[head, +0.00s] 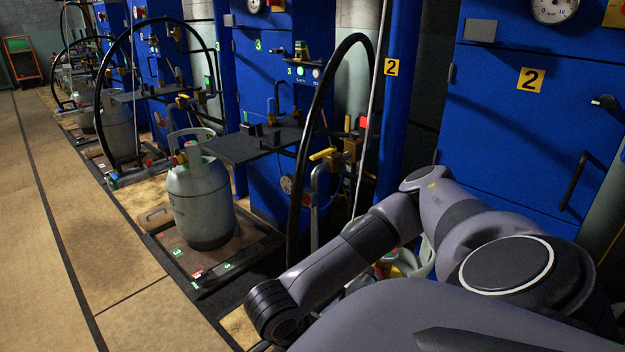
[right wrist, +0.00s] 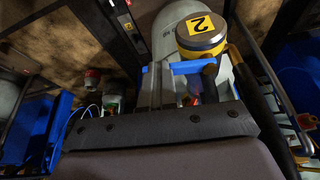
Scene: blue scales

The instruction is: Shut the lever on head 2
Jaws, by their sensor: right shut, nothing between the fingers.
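In the right wrist view, head 2 (right wrist: 202,38) is a grey and yellow round body with a yellow "2" label on top. A blue lever (right wrist: 193,67) sticks out sideways below it in the picture. My right gripper (right wrist: 160,80) is shut and empty, its grey fingers right beside the lever's left end; I cannot tell whether they touch. A pale grey cylinder (right wrist: 172,18) lies beyond the head and is partly covered by it. In the head view my own arm hides most of station 2's lower part, and neither gripper shows.
The blue cabinet (head: 530,120) of station 2 stands at the right in the head view. Station 3 has a grey cylinder (head: 202,205) on a scale, a black shelf (head: 250,147) and a black hose loop (head: 305,150). Floor is free at the left.

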